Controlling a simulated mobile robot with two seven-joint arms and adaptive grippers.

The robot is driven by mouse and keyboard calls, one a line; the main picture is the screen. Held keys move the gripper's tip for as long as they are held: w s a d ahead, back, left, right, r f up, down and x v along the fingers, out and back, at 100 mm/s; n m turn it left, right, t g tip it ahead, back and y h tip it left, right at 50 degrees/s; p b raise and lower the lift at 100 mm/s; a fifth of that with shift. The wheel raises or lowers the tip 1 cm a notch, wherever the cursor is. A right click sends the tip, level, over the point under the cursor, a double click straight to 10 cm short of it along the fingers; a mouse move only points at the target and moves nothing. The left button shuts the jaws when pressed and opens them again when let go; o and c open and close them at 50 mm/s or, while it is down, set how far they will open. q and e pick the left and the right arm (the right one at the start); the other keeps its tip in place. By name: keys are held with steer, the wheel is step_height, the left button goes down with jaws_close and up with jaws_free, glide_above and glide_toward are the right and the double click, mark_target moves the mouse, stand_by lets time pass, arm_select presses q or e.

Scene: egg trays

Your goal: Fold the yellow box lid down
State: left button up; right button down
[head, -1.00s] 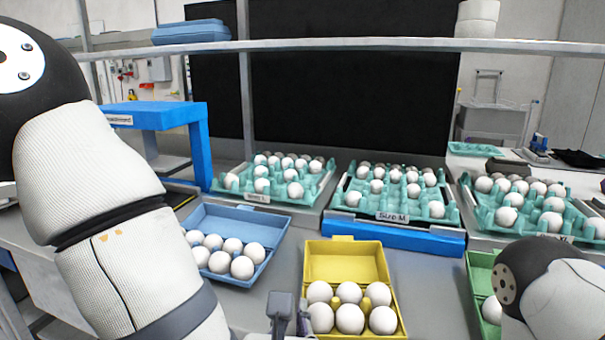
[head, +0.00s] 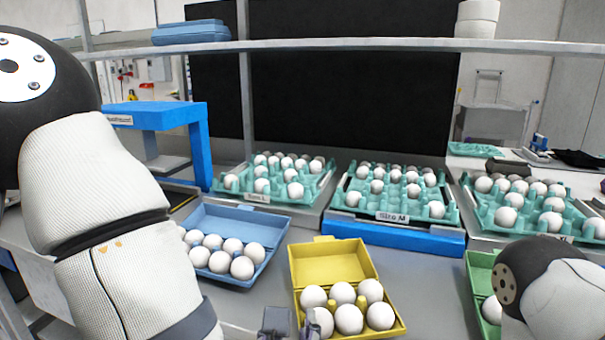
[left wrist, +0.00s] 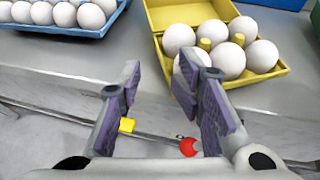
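The yellow box (head: 398,327) stands on the grey bench, sitting slightly askew, with several white eggs in it. Its lid (head: 335,264) stands open at the far side. The box also shows in the left wrist view (left wrist: 262,80), with only part of the lid (left wrist: 190,12) in sight. My left gripper (head: 290,325) is at the box's near left corner. In the left wrist view it is open and empty (left wrist: 168,88), its right finger overlapping the near left corner; I cannot tell whether they touch. My right gripper is out of view; only the right arm shows.
A blue box (head: 278,232) with eggs lies open to the left, a green box (head: 480,262) to the right, partly behind my right arm. Teal egg trays (head: 327,186) line the back. Bare bench lies between the blue and yellow boxes.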

arm_select(q)
step_height(320, 180, up, 8)
steer(key=s, duration=0.2)
steer(key=shift+f, duration=0.1)
stand_by(0.3)
